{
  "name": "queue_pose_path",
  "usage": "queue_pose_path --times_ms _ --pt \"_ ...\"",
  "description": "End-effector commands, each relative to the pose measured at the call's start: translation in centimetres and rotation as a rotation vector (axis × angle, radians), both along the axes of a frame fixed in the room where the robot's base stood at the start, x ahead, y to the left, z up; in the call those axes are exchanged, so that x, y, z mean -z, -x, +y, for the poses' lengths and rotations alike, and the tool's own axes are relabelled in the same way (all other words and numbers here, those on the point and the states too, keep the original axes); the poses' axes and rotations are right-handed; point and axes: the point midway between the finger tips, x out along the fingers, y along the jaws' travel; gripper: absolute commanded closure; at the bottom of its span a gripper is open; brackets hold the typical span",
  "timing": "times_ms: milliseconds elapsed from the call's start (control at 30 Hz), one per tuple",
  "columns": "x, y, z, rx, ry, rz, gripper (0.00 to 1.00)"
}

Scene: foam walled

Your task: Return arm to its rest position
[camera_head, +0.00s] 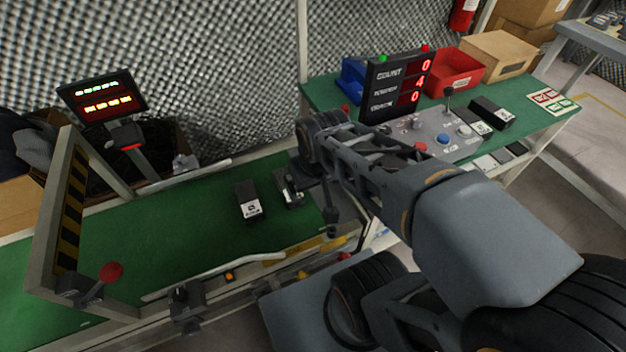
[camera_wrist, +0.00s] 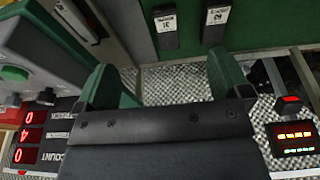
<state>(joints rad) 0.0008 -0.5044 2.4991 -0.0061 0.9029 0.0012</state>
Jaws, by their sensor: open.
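My arm (camera_head: 440,190) reaches from the lower right toward the green conveyor belt (camera_head: 150,240). My gripper (camera_wrist: 160,75) is open in the wrist view, its two fingers wide apart with nothing between them. In the head view the wrist end of the arm is over the right end of the belt, and the fingers are hard to make out. Two black boxes with white labels lie on the belt: one (camera_head: 248,203) stands clear, the other (camera_head: 288,188) is close beside the gripper. In the wrist view both boxes, the left (camera_wrist: 167,28) and right (camera_wrist: 216,20), are beyond the fingers.
A green table (camera_head: 325,95) at the back carries a counter display (camera_head: 398,85), a red bin (camera_head: 455,72), a button panel (camera_head: 440,138) and black boxes (camera_head: 493,112). A striped gate (camera_head: 70,210) and a second display (camera_head: 103,95) stand at left. A rail edges the belt.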

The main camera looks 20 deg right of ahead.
Motion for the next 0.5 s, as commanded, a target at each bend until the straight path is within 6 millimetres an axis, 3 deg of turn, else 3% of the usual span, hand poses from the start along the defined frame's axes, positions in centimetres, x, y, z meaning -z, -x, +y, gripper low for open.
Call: queue_pose_path --times_ms 333,500 --pt "-0.1 0.1 0.0 -0.001 0.0 -0.001 0.05" --pt "-1.3 0.0 0.0 -0.012 0.002 -0.002 0.05"
